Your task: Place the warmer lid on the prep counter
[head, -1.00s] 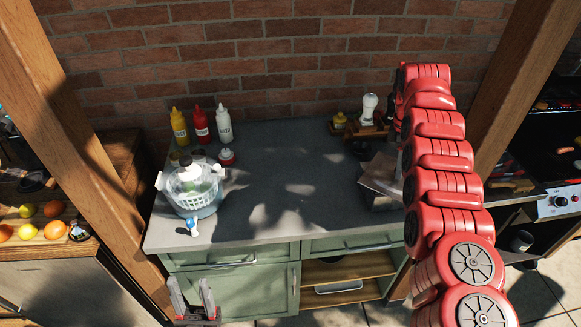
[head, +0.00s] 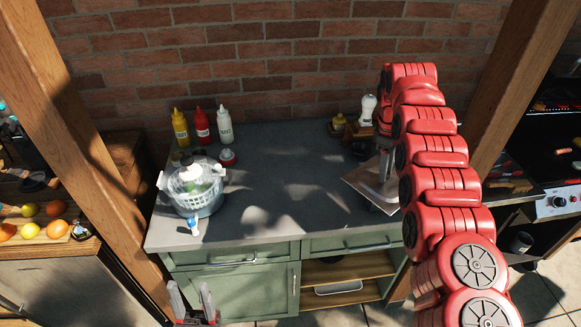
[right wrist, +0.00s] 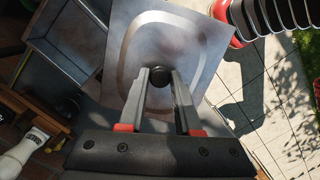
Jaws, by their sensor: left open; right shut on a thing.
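The warmer lid (head: 366,187) is a flat metal plate at the right end of the grey prep counter (head: 285,190), partly hidden by my red right arm. In the right wrist view the lid (right wrist: 188,40) shows a raised oval panel and a dark round knob. My right gripper (right wrist: 158,78) is shut on that knob. I cannot tell whether the lid touches the counter. My left gripper (head: 192,292) is open and empty, low in front of the green cabinet.
A salad spinner (head: 197,188) stands on the counter's left. Yellow, red and white bottles (head: 202,126) stand behind it. A white-topped grinder (head: 368,108) is at the back right. The counter's middle is clear. A metal pan (right wrist: 65,45) shows beside the lid.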

